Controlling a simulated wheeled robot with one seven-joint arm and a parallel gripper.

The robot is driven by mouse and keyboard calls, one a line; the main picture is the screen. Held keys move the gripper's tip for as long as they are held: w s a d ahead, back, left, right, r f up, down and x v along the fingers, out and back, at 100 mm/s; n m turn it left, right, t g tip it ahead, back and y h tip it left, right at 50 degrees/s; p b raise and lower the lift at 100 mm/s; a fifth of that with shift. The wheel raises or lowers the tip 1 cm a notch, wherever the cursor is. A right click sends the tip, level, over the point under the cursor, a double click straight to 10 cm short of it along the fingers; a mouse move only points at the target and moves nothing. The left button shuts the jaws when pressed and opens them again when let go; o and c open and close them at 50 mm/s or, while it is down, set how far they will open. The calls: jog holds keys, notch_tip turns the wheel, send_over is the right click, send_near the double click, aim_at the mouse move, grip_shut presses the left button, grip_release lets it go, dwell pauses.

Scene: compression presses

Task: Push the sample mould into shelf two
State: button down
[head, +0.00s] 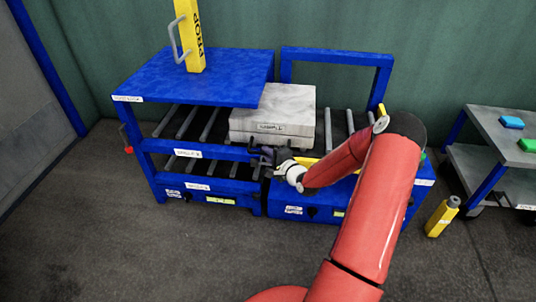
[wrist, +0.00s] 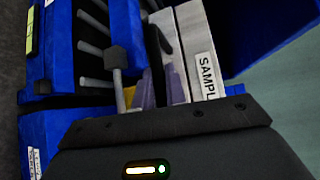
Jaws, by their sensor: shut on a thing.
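The sample mould (head: 272,105) is a pale grey block with a label on its front. It lies on rollers, spanning the gap between the blue shelf rack (head: 215,150) and the roller table on the right. In the wrist view the mould (wrist: 197,50) shows part of the label, "SAMPL", and a dark front handle (wrist: 157,40). My gripper (head: 268,158) is at the mould's front side. In the wrist view its purple fingers (wrist: 160,88) are shut at the handle. The exact contact is partly hidden. The rack's shelf labels are too small to read surely.
The blue rack top (head: 195,75) overhangs the mould's left part. A blue frame (head: 337,55) stands behind the roller table. Floor at front left is clear.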

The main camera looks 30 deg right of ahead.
aim_at(255, 153)
jog(key=w+a, duration=0.1)
jog(key=a, duration=0.1)
jog(key=w+a+b, duration=0.1)
jog(key=a, duration=0.1)
jog(key=shift+w+r, duration=0.1)
jog(key=shift+w, duration=0.2)
jog(key=w+a+b, duration=0.3)
jog(key=w+a, duration=0.3)
jog(key=a, duration=0.4)
jog(key=w+a+b, duration=0.4)
jog(key=w+a, duration=0.3)
jog(key=a, duration=0.3)
jog(key=shift+w+a+f, duration=0.2)
jog(key=shift+a, duration=0.2)
jog(key=c, duration=1.5)
grip_release()
jog(key=shift+a, duration=0.15)
jog(key=shift+o, duration=0.2)
jog(key=shift+d+r, duration=0.1)
jog(key=shift+d, duration=0.2)
jog(key=v, duration=0.7)
jog(key=shift+s, duration=0.35)
